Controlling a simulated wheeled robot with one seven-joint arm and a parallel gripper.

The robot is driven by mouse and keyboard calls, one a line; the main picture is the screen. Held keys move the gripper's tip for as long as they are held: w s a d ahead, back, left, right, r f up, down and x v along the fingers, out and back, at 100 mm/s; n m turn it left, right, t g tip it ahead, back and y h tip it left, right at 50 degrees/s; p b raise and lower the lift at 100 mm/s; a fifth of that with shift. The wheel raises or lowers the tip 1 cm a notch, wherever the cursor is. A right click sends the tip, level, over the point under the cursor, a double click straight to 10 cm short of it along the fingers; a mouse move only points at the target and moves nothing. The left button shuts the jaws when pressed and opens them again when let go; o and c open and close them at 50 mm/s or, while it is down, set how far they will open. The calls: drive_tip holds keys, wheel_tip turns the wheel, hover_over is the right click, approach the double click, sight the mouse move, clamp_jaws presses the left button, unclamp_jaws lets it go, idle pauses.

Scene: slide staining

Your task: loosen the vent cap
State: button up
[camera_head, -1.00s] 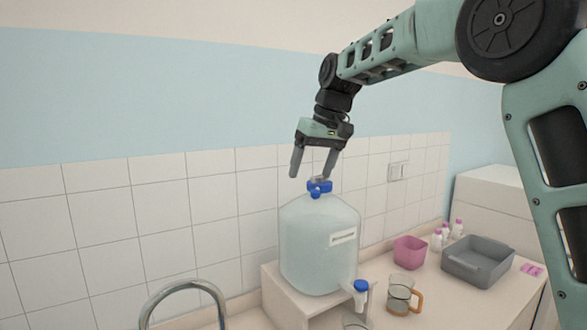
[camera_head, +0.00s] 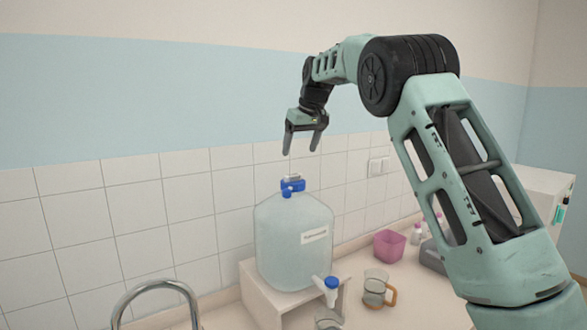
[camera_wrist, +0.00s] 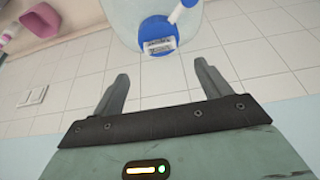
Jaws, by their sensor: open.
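A large translucent carboy (camera_head: 293,240) with a white label stands on a low stand. A blue cap (camera_head: 292,187) sits on its top, with a small pale grey piece, apparently the vent cap (camera_head: 291,176), above it. My gripper (camera_head: 301,152) is open and empty, pointing down above the cap, with a visible gap between fingertips and cap. In the wrist view the blue cap (camera_wrist: 159,31) with its pale ribbed piece (camera_wrist: 160,45) lies beyond and between the spread fingers of my gripper (camera_wrist: 162,72). Whether the vent cap is loose cannot be seen.
A blue-topped white spigot (camera_head: 331,288) is at the carboy's lower front. A glass mug with an orange handle (camera_head: 376,289), a pink bin (camera_head: 389,246) and several small bottles stand right on the counter. A curved faucet (camera_head: 155,290) is front left. The tiled wall is behind.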

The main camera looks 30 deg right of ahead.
sight(294, 175)
drive_tip(key=p+x, duration=0.3)
drive_tip(key=x, duration=0.6)
drive_tip(key=shift+f, duration=0.15)
drive_tip(key=c, duration=1.4)
drive_tip(key=shift+s+d, duration=0.1)
drive_tip(key=shift+d, duration=0.05)
